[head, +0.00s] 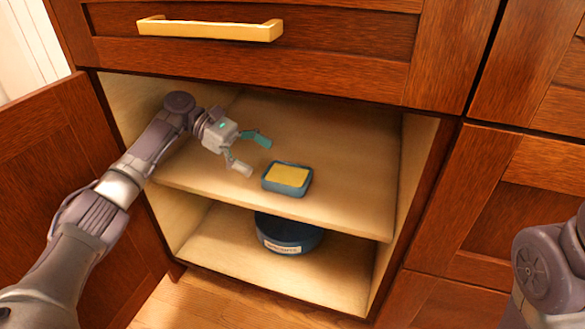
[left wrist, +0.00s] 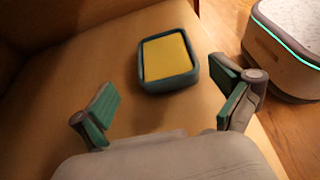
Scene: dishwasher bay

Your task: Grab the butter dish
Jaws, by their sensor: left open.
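The butter dish (head: 287,178) is a small blue rectangular dish with a yellow top, sitting on the upper shelf of the open cabinet, near the front edge. It also shows in the left wrist view (left wrist: 168,60), ahead of the fingers. My left gripper (head: 256,156) is inside the cabinet just left of the dish, open and empty, with a gap between its fingertips and the dish. In the left wrist view its two green-padded fingers (left wrist: 168,102) are spread wide. My right gripper is not in view; only part of my right arm shows at the lower right.
The upper shelf (head: 350,180) is otherwise clear. A dark blue round container (head: 287,236) with a label stands on the lower shelf. The cabinet door (head: 60,170) is open at the left. A drawer with a gold handle (head: 210,29) is above the opening.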

